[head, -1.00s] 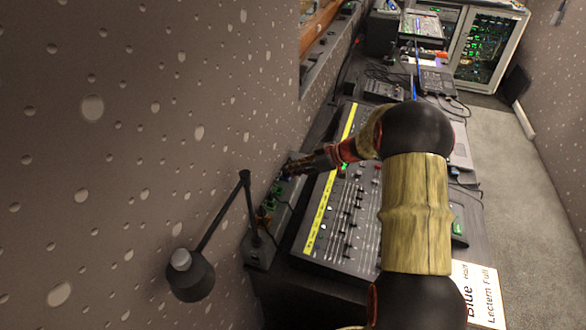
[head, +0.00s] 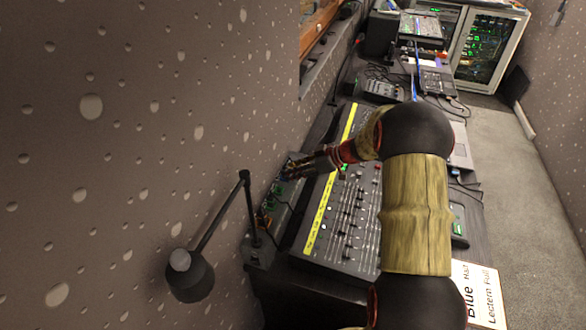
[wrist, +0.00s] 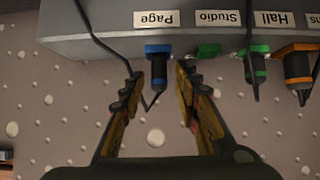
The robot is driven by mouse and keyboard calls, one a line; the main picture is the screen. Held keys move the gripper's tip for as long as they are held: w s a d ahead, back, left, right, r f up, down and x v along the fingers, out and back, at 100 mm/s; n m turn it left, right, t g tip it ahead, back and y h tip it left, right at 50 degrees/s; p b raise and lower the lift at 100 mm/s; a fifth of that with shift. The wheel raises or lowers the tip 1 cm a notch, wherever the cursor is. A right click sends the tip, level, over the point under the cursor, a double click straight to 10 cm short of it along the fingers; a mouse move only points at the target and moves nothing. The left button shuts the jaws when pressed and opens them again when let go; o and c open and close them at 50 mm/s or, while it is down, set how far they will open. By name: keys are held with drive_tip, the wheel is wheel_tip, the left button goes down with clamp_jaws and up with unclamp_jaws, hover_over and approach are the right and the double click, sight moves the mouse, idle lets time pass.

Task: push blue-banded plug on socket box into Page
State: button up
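The grey socket box (wrist: 100,45) runs along the top of the wrist view, its labels upside down. Under the Page label (wrist: 156,19), a dark plug with blue on it (wrist: 158,66) stands at the blue Page socket (wrist: 158,48). How deep it sits I cannot tell. My gripper (wrist: 158,72) is open, one finger on each side of that plug, with gaps visible between plug and fingers. In the head view my gripper (head: 300,168) reaches the socket box (head: 287,205) beside the wall, and the plug is not clear there.
A green Studio socket (wrist: 208,51), a dark plug at Hall (wrist: 257,65) and an orange-banded plug (wrist: 297,70) lie to the right. Thin cables hang near the fingers. The mixing desk (head: 335,225) and a black lamp (head: 190,275) flank the box.

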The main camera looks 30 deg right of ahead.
drive_tip(key=shift+o, duration=0.8)
drive_tip(key=shift+r, duration=0.1)
drive_tip(key=shift+d+r, duration=0.2)
drive_tip(key=shift+d, duration=0.05)
drive_tip(key=v, duration=1.1)
drive_tip(key=shift+s, duration=0.25)
